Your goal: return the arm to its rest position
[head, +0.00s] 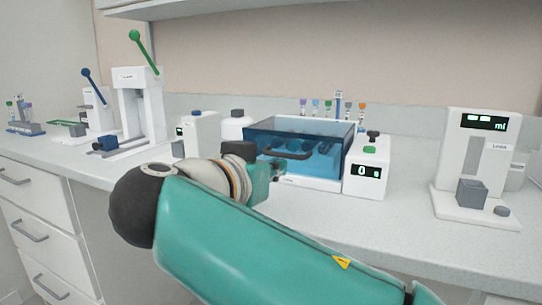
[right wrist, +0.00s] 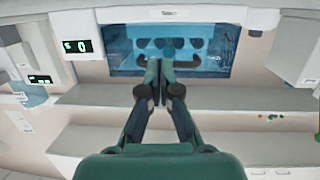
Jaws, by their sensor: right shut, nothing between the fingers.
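My right arm (head: 255,240) reaches in from the lower right of the head view, its teal link crossing in front of the bench. My right gripper (head: 276,170) is in front of the blue transparent box (head: 335,135). In the right wrist view the gripper (right wrist: 158,66) is shut and empty, its fingertips together in front of the blue box (right wrist: 215,60). I cannot tell whether the fingertips touch the box. My left gripper is not in view.
A unit with a display reading 0 (head: 368,165) stands right of the box. A white dispenser (head: 475,150) is farther right. White presses with green (head: 140,100) and blue (head: 95,100) levers stand left. Tubes (head: 327,104) show behind the box. Bench front right is clear.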

